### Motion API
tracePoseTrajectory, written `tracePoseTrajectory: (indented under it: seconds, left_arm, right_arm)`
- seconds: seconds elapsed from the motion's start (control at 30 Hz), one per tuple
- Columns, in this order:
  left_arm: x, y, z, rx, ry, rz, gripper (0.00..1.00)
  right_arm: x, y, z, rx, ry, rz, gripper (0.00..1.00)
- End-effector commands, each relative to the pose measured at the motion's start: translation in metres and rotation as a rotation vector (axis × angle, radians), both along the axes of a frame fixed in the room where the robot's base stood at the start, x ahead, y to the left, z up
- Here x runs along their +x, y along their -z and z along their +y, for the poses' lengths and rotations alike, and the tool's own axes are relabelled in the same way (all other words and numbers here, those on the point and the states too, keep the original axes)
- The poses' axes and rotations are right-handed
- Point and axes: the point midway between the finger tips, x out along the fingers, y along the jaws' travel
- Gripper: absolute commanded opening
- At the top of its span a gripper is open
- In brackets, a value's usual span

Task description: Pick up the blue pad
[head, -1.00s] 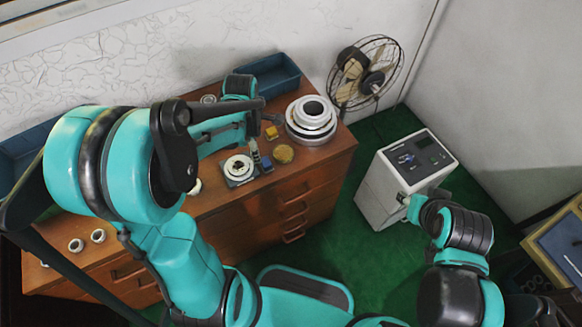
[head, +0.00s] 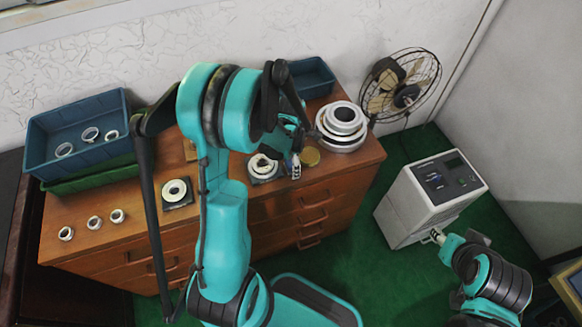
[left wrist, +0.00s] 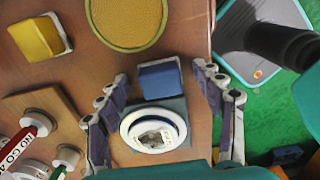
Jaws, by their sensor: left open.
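The blue pad (left wrist: 160,80) is a small block at the edge of a dark square plate (left wrist: 172,108) in the left wrist view. A white ring (left wrist: 135,135) lies on that plate beside it. My left gripper (left wrist: 160,73) is open, with one finger on each side of the pad and a gap to each. Height above the pad is hard to judge. In the head view my left gripper (head: 292,160) is over the cabinet top and the pad cannot be made out there. My right gripper (head: 438,236) is beside the white machine; its jaws are too small to read.
A yellow pad (left wrist: 37,38) and an olive disc (left wrist: 127,22) lie near the blue pad. Stacked rings (head: 342,124) stand at the cabinet's right end. A fan (head: 400,85) and the white machine (head: 430,195) are to the right.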

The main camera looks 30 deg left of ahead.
Motion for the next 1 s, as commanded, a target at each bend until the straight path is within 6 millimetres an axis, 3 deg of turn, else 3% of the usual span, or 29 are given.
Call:
tracePoseTrajectory:
  seconds: [0.13,0.17,0.33,0.37,0.77,1.0]
  left_arm:
    - [0.0,-0.001,0.0,0.0,0.0,0.0,0.67]
    - [0.0,-0.001,0.0,0.0,0.0,0.0,0.62]
    - [0.0,-0.001,0.0,0.0,0.0,0.0,0.17]
    - [0.0,-0.001,0.0,0.0,0.0,0.0,0.14]
    - [0.0,-0.008,0.0,0.0,0.0,0.0,0.14]
    - [0.0,-0.045,0.0,0.0,0.0,0.0,0.14]
  right_arm:
    - [0.0,-0.001,0.0,0.0,0.0,0.0,0.4]
    - [0.0,-0.001,0.0,0.0,0.0,0.0,0.4]
    - [0.0,-0.001,0.0,0.0,0.0,0.0,0.4]
    - [0.0,-0.001,0.0,0.0,0.0,0.0,0.4]
    - [0.0,-0.004,0.0,0.0,0.0,0.0,0.4]
    - [0.0,-0.021,0.0,0.0,0.0,0.0,0.4]
